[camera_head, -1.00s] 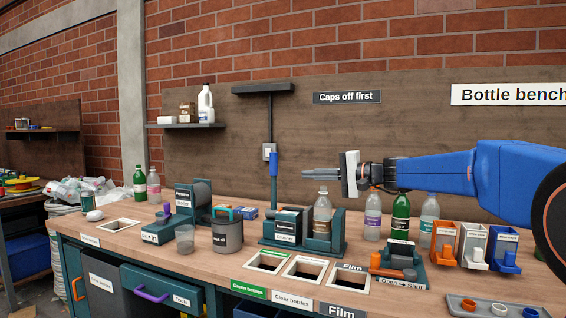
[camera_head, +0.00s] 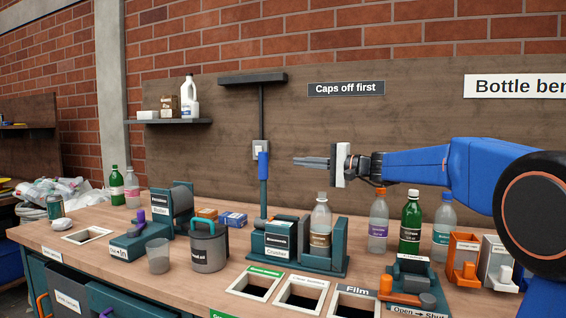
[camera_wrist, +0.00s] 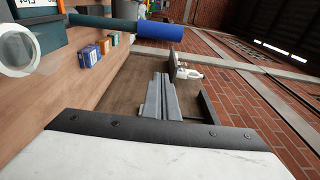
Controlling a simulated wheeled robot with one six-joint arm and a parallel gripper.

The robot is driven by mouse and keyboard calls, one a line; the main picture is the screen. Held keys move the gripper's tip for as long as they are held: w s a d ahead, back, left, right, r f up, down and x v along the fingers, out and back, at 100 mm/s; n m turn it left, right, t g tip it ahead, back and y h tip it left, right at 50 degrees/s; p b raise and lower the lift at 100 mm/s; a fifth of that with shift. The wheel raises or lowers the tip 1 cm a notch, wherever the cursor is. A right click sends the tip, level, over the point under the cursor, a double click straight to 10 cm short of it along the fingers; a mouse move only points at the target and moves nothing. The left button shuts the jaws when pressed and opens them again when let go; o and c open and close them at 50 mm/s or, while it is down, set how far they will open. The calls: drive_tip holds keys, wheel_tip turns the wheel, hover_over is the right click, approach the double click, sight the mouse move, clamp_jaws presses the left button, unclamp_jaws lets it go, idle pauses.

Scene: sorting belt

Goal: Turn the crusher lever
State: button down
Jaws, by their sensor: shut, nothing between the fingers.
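The crusher (camera_head: 308,262) is a dark green block on the bench with a white label. A clear bottle (camera_head: 320,222) with a brown label stands upright in it. Its lever (camera_head: 263,170) stands upright at the left side, with a blue grip at the top. The blue grip (camera_wrist: 160,30) also shows in the wrist view, lying across the upper part of the picture. My gripper (camera_head: 296,161) is shut and empty, pointing left, a little right of the grip in the head view. My fingers (camera_wrist: 160,95) show together in the wrist view, apart from the grip.
Several bottles (camera_head: 411,222) stand to the right behind the crusher. A grey canister (camera_head: 208,250) and a clear cup (camera_head: 158,256) stand to its left. Framed openings (camera_head: 303,292) lie in front. A shelf (camera_head: 175,122) is on the back wall.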

drive_tip(key=a, duration=0.9)
drive_tip(key=shift+w, duration=0.25)
drive_tip(key=shift+a, duration=0.1)
drive_tip(key=shift+s, duration=0.15)
drive_tip(key=s+a+f+n+y, duration=0.1)
drive_tip(key=s+a+f+n, duration=0.1)
drive_tip(key=s+n, duration=0.35)
drive_tip(key=s+a+f+n, duration=0.1)
drive_tip(key=s+a+n, duration=0.2)
drive_tip(key=s, duration=0.5)
drive_tip(key=s+a+f+n+y, duration=0.1)
drive_tip(key=s+a+f+n, duration=0.1)
drive_tip(key=s+f+n, duration=0.4)
drive_tip(key=shift+s+a+f+n+g, duration=0.25)
drive_tip(key=shift+s+f+n+g, duration=0.2)
drive_tip(key=shift+f, duration=1.9)
